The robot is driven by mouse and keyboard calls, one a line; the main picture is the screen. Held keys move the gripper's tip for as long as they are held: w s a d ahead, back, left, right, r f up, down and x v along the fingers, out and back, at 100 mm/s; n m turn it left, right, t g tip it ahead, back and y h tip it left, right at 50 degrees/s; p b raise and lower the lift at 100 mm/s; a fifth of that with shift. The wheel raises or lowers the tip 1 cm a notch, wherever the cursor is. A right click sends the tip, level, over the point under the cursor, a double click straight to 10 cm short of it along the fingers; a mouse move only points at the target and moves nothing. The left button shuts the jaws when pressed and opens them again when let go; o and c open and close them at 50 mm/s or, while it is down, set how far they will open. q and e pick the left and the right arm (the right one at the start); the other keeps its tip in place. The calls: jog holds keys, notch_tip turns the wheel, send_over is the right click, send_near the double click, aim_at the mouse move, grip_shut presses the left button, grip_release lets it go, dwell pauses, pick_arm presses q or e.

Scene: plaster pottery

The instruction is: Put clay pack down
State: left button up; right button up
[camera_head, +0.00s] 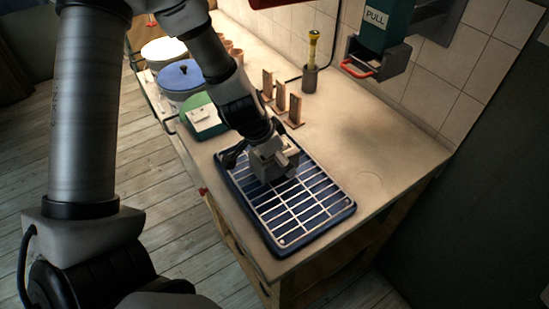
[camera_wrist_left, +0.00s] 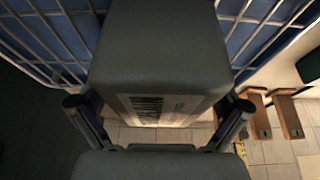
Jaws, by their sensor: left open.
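The clay pack is a grey block with printed lettering on one face; it fills the upper middle of the left wrist view (camera_wrist_left: 160,45). In the head view the clay pack (camera_head: 266,172) is at the far end of the white wire rack in the blue tray (camera_head: 318,229), partly hidden by my gripper. It appears to rest on the rack, but contact underneath is hidden. My left gripper (camera_head: 268,152) is open over the pack; its two dark fingers stand apart at either side of it in the wrist view (camera_wrist_left: 158,106). My right gripper is not in view.
Several brown upright pieces (camera_head: 295,107) and a yellow-handled tool in a holder (camera_head: 310,80) stand behind. A green PULL dispenser (camera_head: 385,30) hangs at the wall. The right counter is clear.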

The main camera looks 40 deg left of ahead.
pick_arm(q)
jog(key=shift+s, duration=0.15)
jog(key=shift+f, duration=0.1)
jog(key=c, duration=1.7)
jog(key=shift+c, duration=0.3)
